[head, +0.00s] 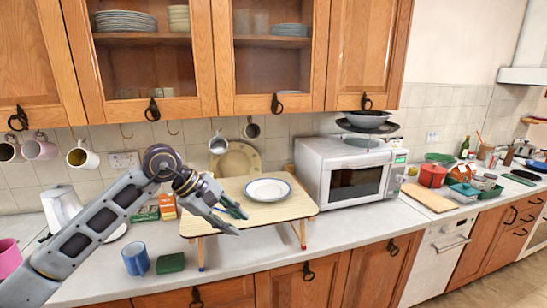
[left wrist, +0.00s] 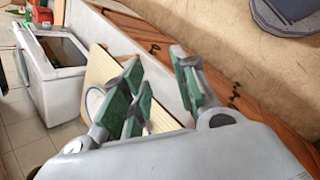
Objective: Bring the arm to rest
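My left arm comes in from the left in the head view. Its gripper (head: 239,222) hangs over the left front part of a small wooden tray table (head: 290,212) on the counter. The gripper is open, with nothing between its fingers. In the left wrist view the two green-padded fingers (left wrist: 160,88) stand apart, with part of the tray table behind them. A white plate with a blue rim (head: 267,189) lies on the tray table, right of the gripper and apart from it in the head view. My right gripper is in neither view.
A blue cup (head: 135,258) and a dark green block (head: 170,263) stand on the counter (head: 220,275) left of the tray table. A microwave (head: 350,174) stands to the right. Mugs (head: 82,157) hang beneath glass-fronted cabinets (head: 155,70). The counter's front strip is clear.

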